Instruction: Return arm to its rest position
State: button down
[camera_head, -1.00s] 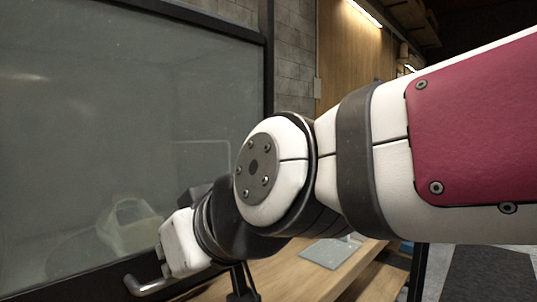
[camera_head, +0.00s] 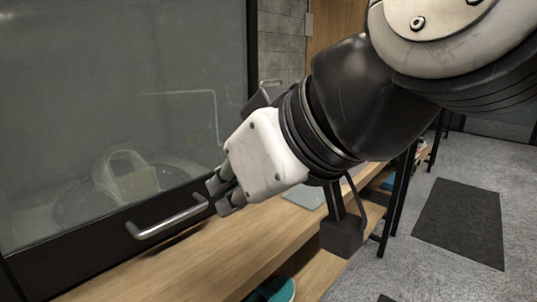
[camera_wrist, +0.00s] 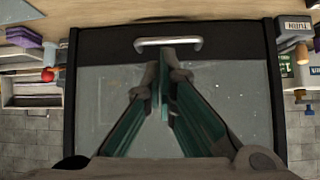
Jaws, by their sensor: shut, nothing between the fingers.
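My gripper (camera_head: 222,193) is shut and empty in the head view, just right of the metal handle on the glass-fronted cabinet. I cannot tell whether it touches the handle. In the wrist view my gripper (camera_wrist: 162,88) shows its fingertips together in front of the glass door. The curved metal handle (camera_head: 167,222) sits low on the dark door frame; it also shows in the wrist view (camera_wrist: 168,42). The glass door (camera_head: 120,75) is closed in the head view. Behind it, a pale sneaker-like object (camera_head: 130,177) rests on a round dark plate.
A wooden bench (camera_head: 190,265) runs below and right of the cabinet, with a flat grey sheet (camera_head: 306,195) on it. A teal shoe (camera_head: 277,290) is on the lower shelf. A dark mat (camera_head: 460,220) lies on the open grey floor at right.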

jog(key=s+d+f+m+g+h, duration=0.2)
jog(key=s+d+f+m+h, duration=0.2)
jog(key=d+f, duration=0.7)
jog(key=s+d+f+m+g+h, duration=0.2)
jog(key=s+d+m, duration=0.1)
jog(key=s+d, duration=0.25)
jog(key=s+d+f+m+g+h, duration=0.1)
jog(key=s+d+f+m+g, duration=0.15)
jog(key=s+d, duration=0.35)
notch_tip(320, 180, up, 30)
jog(key=d+t+p, duration=0.1)
jog(key=t+p, duration=0.2)
jog(key=p, duration=2.5)
jog(key=shift+d+t, duration=0.3)
jog(key=shift+t, duration=0.05)
jog(key=shift+w+f+n, duration=0.1)
jog(key=shift+w+n, duration=0.05)
jog(key=shift+n, duration=0.1)
